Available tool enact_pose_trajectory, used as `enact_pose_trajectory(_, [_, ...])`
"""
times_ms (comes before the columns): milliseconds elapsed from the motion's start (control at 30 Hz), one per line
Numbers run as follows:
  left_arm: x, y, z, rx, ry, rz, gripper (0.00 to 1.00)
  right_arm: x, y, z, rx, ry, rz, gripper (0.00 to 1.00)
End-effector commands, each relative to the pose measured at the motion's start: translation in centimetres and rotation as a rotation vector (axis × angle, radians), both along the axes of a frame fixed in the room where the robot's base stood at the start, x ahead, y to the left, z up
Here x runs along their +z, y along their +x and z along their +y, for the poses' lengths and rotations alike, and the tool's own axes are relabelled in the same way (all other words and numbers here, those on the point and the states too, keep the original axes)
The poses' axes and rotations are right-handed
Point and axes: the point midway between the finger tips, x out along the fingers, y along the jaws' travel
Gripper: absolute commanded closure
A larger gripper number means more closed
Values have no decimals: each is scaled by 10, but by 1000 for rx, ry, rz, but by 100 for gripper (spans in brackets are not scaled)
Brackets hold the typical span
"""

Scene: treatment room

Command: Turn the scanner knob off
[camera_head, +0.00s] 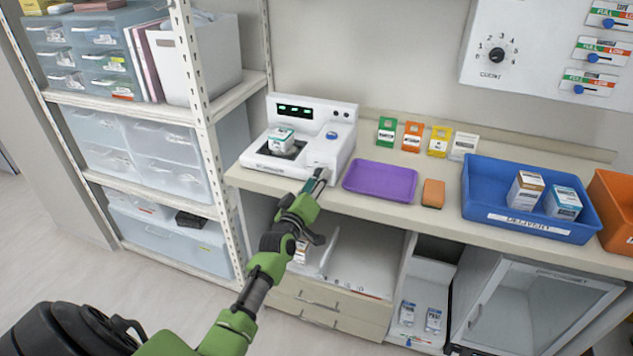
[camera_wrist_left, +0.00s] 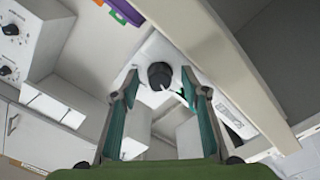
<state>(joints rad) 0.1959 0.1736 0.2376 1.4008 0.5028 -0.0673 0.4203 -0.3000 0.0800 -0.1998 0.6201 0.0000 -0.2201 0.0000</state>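My left gripper (camera_head: 318,178) is at the scanner's front right corner. In the left wrist view, a round black knob (camera_wrist_left: 160,75) on a white surface shows beyond the fingertips of the left gripper (camera_wrist_left: 160,84). The fingers are apart, one on each side of the knob in the picture; I cannot tell whether they touch it. In the head view the gripper hides the knob. My right gripper is not in view.
A purple tray (camera_head: 380,181), an orange sponge-like block (camera_head: 433,193) and a blue delivery bin (camera_head: 520,226) stand to the right on the counter. Several coloured cards stand behind. A shelf rack (camera_head: 195,70) is close on the left. A wall panel (camera_head: 535,50) carries another dial.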

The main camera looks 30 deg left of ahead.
Motion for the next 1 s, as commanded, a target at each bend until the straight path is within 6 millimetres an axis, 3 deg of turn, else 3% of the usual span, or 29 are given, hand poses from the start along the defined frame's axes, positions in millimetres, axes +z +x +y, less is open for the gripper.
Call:
enact_pose_trajectory(267, [0,-1,0,0,2,0,59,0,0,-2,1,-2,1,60])
enact_pose_trajectory(433, [-1,-13,-3,0,1,0,59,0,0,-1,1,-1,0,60])
enact_pose_trajectory(800, [-2,-80,-19,-1,1,3,59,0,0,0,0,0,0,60])
enact_pose_trajectory(1000, [-1,-107,-26,0,1,2,59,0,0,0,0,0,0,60])
